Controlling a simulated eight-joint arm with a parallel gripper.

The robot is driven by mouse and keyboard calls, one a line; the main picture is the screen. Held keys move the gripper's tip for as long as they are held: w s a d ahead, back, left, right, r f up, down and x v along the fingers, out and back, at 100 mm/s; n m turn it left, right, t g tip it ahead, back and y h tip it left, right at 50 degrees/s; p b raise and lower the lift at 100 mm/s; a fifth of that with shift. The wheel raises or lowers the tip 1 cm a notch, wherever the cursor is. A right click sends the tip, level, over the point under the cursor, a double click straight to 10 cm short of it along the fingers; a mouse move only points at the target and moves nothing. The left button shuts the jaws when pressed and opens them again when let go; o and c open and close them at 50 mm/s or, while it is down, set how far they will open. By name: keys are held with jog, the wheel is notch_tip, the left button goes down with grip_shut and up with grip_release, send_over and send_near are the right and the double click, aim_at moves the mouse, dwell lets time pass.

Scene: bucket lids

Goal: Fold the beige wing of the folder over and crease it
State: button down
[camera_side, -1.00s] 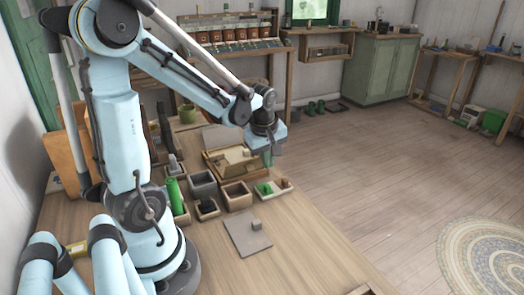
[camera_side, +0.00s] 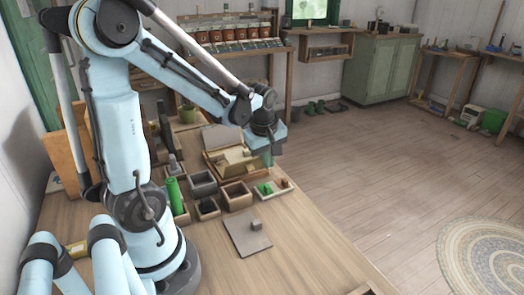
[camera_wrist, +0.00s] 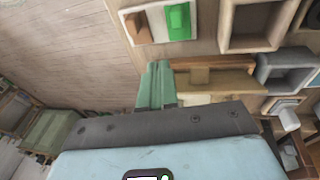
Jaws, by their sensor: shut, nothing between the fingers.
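The tan and beige folder (camera_side: 222,168) lies on the bench among the trays, with a small raised block on it. In the wrist view part of it (camera_wrist: 225,84) shows just right of my fingers. My gripper (camera_side: 267,160) points down at the folder's right end, its green fingers shut and empty. In the wrist view the green fingers (camera_wrist: 157,82) are together, close beside the tan piece. I cannot tell whether they touch it. The gripper body hides part of the folder in the wrist view, so how far the beige wing is turned is unclear.
A tray with a green block and a brown block (camera_side: 272,188) stands in front of my gripper. Open boxes (camera_side: 236,196) and (camera_side: 203,183) stand to its left. A grey plate (camera_side: 246,236) with a small block lies nearer.

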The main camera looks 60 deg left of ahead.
jog(key=shift+a, duration=0.1)
jog(key=shift+a+r, duration=0.45)
jog(key=shift+a, duration=0.45)
jog(key=shift+a+r, duration=0.45)
jog(key=shift+a, duration=0.55)
jog(key=shift+a, duration=1.3)
